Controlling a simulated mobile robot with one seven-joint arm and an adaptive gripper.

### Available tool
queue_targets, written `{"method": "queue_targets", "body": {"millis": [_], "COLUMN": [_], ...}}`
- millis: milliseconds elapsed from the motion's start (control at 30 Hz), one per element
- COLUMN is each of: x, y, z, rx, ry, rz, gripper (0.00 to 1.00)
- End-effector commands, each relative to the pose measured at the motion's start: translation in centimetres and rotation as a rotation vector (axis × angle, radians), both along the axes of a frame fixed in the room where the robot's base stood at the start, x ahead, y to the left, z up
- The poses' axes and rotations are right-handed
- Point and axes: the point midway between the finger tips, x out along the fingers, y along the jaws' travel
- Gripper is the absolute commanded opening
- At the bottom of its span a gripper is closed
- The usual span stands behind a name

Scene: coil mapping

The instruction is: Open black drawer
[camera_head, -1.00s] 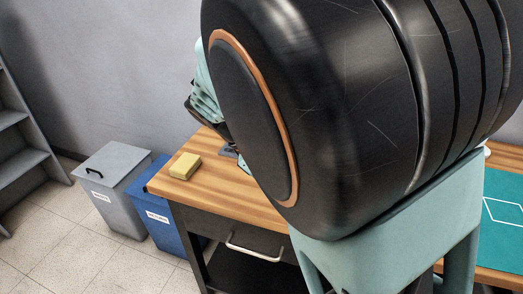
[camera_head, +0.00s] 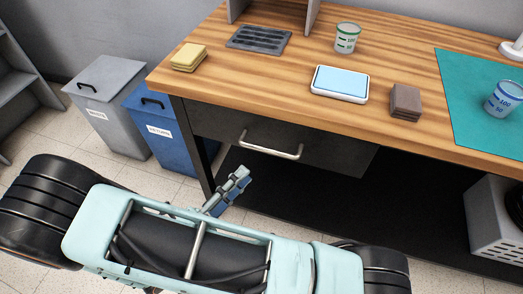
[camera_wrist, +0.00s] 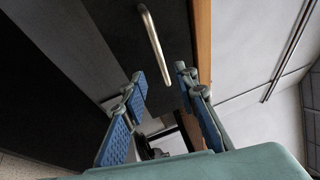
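The black drawer (camera_head: 335,152) sits under the left part of the wooden desk top and looks shut. Its pale metal bar handle (camera_head: 270,151) runs across the drawer front. In the wrist view, the handle (camera_wrist: 153,42) lies ahead of the fingertips, on the dark drawer front (camera_wrist: 118,28). My gripper (camera_head: 240,176) is below and a little left of the handle in the head view, apart from it. In the wrist view, the blue-padded fingers of my gripper (camera_wrist: 160,76) are spread with nothing between them.
The desk top (camera_head: 270,85) holds a yellow sponge stack (camera_head: 188,57), a dark grate (camera_head: 258,39), a cup (camera_head: 346,38), a blue-topped scale (camera_head: 340,83) and brown blocks (camera_head: 405,102). Grey (camera_head: 112,105) and blue (camera_head: 155,125) bins stand left of the desk.

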Motion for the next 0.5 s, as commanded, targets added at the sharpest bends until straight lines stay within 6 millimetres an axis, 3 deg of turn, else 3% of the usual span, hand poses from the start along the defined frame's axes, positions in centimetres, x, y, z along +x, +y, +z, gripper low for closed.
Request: {"method": "queue_targets", "body": {"millis": [167,500], "x": [1.3,5.8], "y": [-1.2,-5.5], "z": [0.2,1.3], "rx": [-0.004,-0.004], "ry": [0.002,0.002], "rz": [0.001,-0.001], "gripper": [0.27,0.27]}}
